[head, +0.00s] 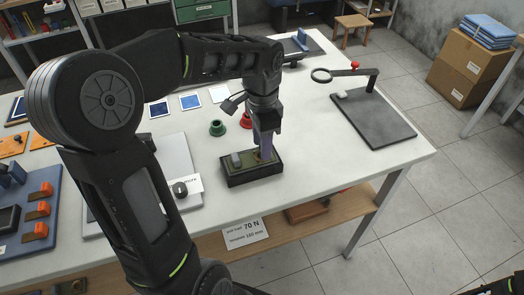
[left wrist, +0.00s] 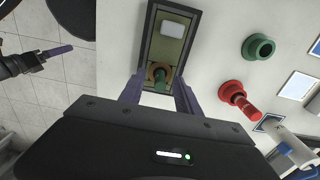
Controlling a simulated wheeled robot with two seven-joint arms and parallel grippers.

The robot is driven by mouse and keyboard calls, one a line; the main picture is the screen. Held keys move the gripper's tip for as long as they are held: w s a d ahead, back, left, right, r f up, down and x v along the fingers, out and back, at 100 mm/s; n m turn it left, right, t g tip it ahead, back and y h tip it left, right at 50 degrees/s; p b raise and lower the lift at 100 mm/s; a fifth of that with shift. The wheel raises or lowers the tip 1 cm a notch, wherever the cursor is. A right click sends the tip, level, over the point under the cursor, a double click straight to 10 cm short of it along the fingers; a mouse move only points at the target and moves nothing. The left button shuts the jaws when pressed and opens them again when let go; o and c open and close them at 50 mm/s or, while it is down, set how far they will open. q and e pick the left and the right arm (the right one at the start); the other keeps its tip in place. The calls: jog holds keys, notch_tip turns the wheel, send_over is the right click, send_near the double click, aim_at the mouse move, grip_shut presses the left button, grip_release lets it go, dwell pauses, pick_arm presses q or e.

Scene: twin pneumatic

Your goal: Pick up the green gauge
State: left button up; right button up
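The green gauge (left wrist: 160,84) stands in a brown ring (left wrist: 153,69) on the dark-framed green fixture (left wrist: 168,48). In the head view the fixture (head: 236,179) lies near the table's front edge, and the gauge is largely hidden by my gripper. My left gripper (head: 265,153) points down over the fixture's right part. In the left wrist view its two purple fingers (left wrist: 158,94) are apart, one on each side of the gauge, with gaps visible. My right gripper (left wrist: 55,52) shows at the left of the left wrist view, away from the table; its opening is unclear.
An empty green collar (left wrist: 258,47) and a red collar with a red gauge (left wrist: 240,98) stand behind the fixture. A dark plate with a ring on a stand (head: 370,117) is at the right. Table right of the fixture is clear.

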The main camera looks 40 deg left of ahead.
pick_arm(q)
jog(key=shift+f, duration=0.1)
jog(key=shift+c, duration=0.6)
grip_shut()
dwell(0.4)
